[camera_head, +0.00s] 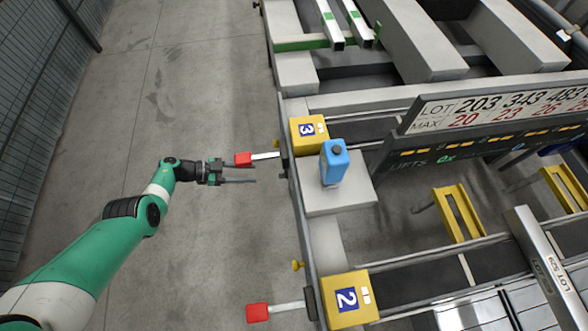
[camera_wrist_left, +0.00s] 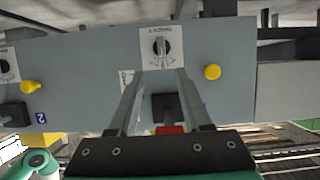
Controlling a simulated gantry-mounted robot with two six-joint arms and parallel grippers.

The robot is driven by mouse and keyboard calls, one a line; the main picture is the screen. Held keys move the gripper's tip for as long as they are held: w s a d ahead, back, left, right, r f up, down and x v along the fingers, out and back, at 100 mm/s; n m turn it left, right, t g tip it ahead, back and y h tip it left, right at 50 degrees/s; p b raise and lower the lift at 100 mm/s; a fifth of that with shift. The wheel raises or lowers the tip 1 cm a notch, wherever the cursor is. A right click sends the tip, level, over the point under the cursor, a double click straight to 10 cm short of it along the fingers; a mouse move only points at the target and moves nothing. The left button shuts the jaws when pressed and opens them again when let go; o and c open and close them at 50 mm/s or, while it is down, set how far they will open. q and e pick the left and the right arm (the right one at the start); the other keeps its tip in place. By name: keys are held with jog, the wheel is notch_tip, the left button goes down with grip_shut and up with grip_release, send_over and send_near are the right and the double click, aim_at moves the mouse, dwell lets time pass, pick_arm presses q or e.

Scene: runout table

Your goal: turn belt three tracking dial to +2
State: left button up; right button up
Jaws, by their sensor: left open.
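The belt three tracking dial (camera_wrist_left: 162,47) is a dark round knob on a white plate on the grey side panel, at the upper middle of the left wrist view. Its pointer looks roughly upright; the scale marks are too small to read. The dial is hidden in the head view. My left gripper (camera_head: 245,172) is beside the yellow box marked 3 (camera_head: 309,134). My right gripper is out of view.
A red-handled lever (camera_head: 243,159) sticks out close beside my left gripper; its red end (camera_wrist_left: 170,129) shows low between the fingers. A yellow knob (camera_wrist_left: 212,72) is right of the dial. Another dial (camera_wrist_left: 5,65) is far left. A blue bottle (camera_head: 335,162) stands behind the panel.

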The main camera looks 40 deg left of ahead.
aim_at(283, 174)
pick_arm(q)
jog(key=b+x, duration=0.5)
jog(key=x, duration=0.5)
jog(key=shift+w+f+b, duration=0.2)
jog(key=shift+f+b, duration=0.1)
jog(key=shift+b, duration=0.05)
grip_shut()
